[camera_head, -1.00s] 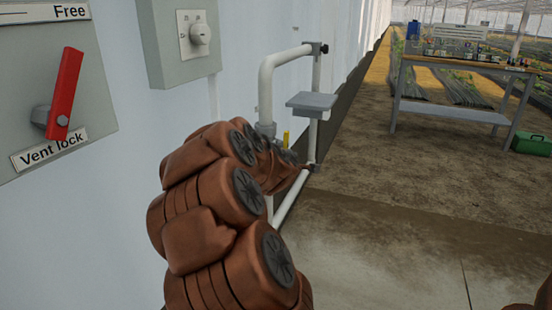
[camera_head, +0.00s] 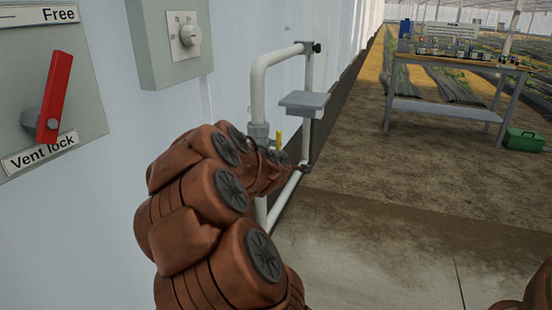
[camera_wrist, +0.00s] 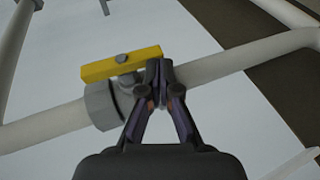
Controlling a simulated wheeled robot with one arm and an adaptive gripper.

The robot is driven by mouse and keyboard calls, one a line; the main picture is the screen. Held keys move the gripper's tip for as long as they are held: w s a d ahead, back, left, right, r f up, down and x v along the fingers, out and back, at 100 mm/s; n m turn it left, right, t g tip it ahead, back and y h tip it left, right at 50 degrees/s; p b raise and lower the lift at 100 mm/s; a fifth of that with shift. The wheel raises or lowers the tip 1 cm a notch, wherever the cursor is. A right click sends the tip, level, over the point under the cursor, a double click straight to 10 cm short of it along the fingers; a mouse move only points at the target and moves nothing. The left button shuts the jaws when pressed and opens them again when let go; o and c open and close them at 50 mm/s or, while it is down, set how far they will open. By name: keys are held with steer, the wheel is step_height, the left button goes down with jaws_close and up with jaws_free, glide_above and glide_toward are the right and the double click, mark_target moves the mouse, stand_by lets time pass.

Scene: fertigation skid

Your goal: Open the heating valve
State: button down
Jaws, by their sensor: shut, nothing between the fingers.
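The heating valve's yellow lever (camera_wrist: 118,67) shows in the wrist view, fixed by a grey bolt beside a pale pipe. The lever runs roughly along the pipe there. A grey collar (camera_wrist: 102,106) sits on the pipe below it. My gripper (camera_wrist: 160,70) is shut and empty, its fingertips close by the lever's right end. I cannot tell whether they touch it. In the head view a small part of the yellow lever (camera_head: 278,137) shows beside the vertical pipe, above my arm. My arm hides the rest of the valve, and my fingers cannot be made out there.
A white pipe loop (camera_head: 257,95) stands against the wall, with a small grey shelf (camera_head: 305,100) beside it. A vent lock panel with a red handle (camera_head: 54,95) and a grey dial box (camera_head: 170,40) are on the wall. A workbench (camera_head: 445,106) stands at right; the floor between is clear.

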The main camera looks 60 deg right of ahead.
steer(key=s+a+b, duration=0.4)
steer(key=s+a, duration=0.1)
steer(key=a, duration=0.7)
steer(key=shift+a+r, duration=0.2)
steer(key=shift+a, duration=0.1)
steer(key=shift+r, duration=0.15)
stand_by(0.5)
steer(key=a+r+m+g+y+p, duration=0.2)
steer(key=a+r+y+p, duration=0.2)
steer(key=a+r+p, duration=0.6)
steer(key=a+r+m+g+y+p, duration=0.1)
steer(key=a+r+m+y+p, duration=0.35)
steer(key=a+p, duration=1)
steer(key=s+a+r+n+g+y+p, duration=0.1)
steer(key=s+a+r+g+y+p, duration=0.1)
steer(key=s+a+r+p, duration=0.5)
steer(key=s+a+r+n+g+y+p, duration=0.1)
steer(key=s+a+r+g+y+p, duration=0.1)
steer(key=s+a+r+p, duration=0.5)
steer(key=a+r+g+p, duration=0.1)
steer(key=a+r+p, duration=0.2)
steer(key=a+p, duration=0.1)
steer(key=shift+a+p, duration=0.2)
steer(key=shift+p, duration=0.55)
